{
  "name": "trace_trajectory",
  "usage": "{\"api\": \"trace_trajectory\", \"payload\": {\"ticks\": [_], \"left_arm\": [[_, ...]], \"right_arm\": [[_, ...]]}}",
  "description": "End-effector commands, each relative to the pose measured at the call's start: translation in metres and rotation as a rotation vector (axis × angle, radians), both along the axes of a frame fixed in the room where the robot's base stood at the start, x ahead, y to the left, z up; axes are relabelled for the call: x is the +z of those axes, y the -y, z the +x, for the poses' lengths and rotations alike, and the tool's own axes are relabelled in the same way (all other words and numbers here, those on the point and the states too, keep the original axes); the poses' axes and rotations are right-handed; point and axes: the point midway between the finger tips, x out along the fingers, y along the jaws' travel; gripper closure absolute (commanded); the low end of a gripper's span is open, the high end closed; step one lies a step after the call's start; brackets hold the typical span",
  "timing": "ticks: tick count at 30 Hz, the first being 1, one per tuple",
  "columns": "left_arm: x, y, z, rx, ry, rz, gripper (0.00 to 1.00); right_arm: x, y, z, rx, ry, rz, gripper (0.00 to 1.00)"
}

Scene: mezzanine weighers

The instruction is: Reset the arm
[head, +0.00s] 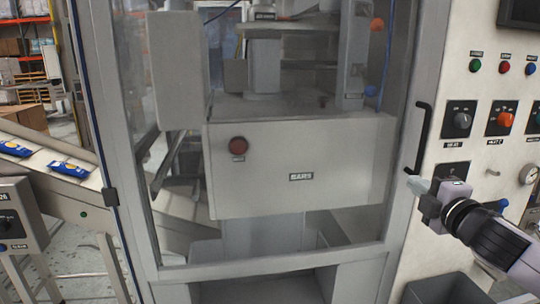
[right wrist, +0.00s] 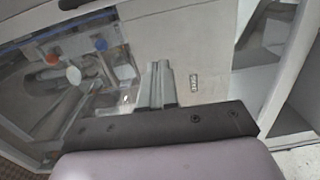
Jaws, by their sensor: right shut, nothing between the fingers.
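My right gripper (head: 418,186) is at the right of the head view, in front of the machine's door frame and just below the black door handle (head: 417,138). Its fingers are together with nothing between them. I cannot tell whether the fingertips touch the frame. In the right wrist view the closed fingers (right wrist: 161,84) point toward the machine's pale front panel. My left gripper is in neither view.
A grey machine housing (head: 290,150) with a red button (head: 238,146) stands behind a framed door. A control panel (head: 490,90) with knobs and a gauge is at right. A conveyor (head: 62,185) with blue packets is at left. A grey bin (head: 447,290) sits low right.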

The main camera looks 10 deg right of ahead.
Motion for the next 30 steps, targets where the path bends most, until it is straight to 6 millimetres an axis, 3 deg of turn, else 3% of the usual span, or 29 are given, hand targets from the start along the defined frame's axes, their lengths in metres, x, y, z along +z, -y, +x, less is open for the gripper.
{"api": "trace_trajectory", "payload": {"ticks": [4, 8, 14, 18, 24, 30], "left_arm": [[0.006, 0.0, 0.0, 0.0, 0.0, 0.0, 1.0], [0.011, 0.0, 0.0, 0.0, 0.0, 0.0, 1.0], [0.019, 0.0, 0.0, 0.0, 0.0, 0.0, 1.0], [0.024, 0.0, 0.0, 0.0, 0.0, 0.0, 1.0], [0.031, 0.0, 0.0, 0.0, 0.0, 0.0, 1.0], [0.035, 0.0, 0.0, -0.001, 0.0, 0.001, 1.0]], "right_arm": [[-0.061, -0.031, -0.008, 0.05, -0.097, 0.154, 1.0], [-0.129, -0.065, -0.03, 0.081, -0.21, 0.359, 1.0], [-0.219, -0.109, -0.084, 0.055, -0.374, 0.689, 1.0], [-0.272, -0.134, -0.134, -0.016, -0.479, 0.918, 1.0], [-0.328, -0.158, -0.212, -0.178, -0.59, 1.209, 1.0], [-0.354, -0.168, -0.264, -0.313, -0.636, 1.374, 1.0]]}}
